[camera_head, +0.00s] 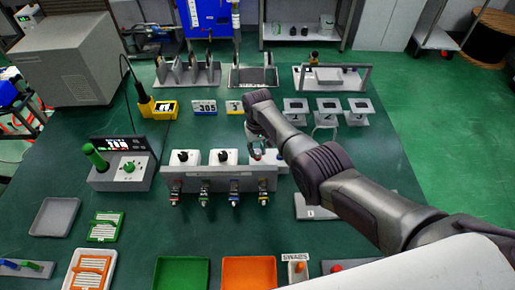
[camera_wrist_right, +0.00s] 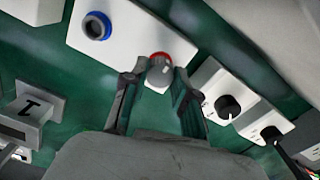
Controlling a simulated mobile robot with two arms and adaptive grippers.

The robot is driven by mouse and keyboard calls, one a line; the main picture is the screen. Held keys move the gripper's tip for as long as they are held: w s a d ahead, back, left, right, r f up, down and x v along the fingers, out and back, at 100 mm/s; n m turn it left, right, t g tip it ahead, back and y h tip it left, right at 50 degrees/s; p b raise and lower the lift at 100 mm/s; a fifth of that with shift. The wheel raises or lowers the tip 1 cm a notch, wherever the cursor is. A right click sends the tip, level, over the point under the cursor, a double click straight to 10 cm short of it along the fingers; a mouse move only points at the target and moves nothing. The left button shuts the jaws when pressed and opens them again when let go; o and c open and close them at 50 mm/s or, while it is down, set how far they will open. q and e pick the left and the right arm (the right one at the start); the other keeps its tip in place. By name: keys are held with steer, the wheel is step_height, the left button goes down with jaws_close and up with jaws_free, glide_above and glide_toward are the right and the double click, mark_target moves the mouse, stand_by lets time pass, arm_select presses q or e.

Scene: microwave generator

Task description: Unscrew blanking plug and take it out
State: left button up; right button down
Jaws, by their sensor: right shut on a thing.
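A red ring (camera_wrist_right: 160,56) shows at the plug, over a white container (camera_wrist_right: 125,35). The same container has a blue-ringed opening (camera_wrist_right: 96,26) beside it. I cannot tell whether the plug is still seated in the red ring. My left gripper is not in view.
Two white containers with black knobs (camera_head: 183,157) (camera_head: 224,156) stand close beside the gripper. A grey rack (camera_head: 218,181) with several coloured valves runs in front. Grey stands (camera_head: 296,108) are behind to the right. A green tray (camera_head: 181,273) and an orange tray (camera_head: 249,272) lie at the front.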

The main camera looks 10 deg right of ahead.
mark_target(258, 151)
steer(key=n, duration=0.5)
steer(key=shift+n, duration=0.3)
steer(key=n, duration=0.4)
steer(key=shift+n, duration=0.4)
steer(key=c, duration=0.9)
jaws_free()
step_height(258, 151, up, 12)
steer(key=shift+s+f, duration=0.1)
steer(key=shift+f, duration=0.05)
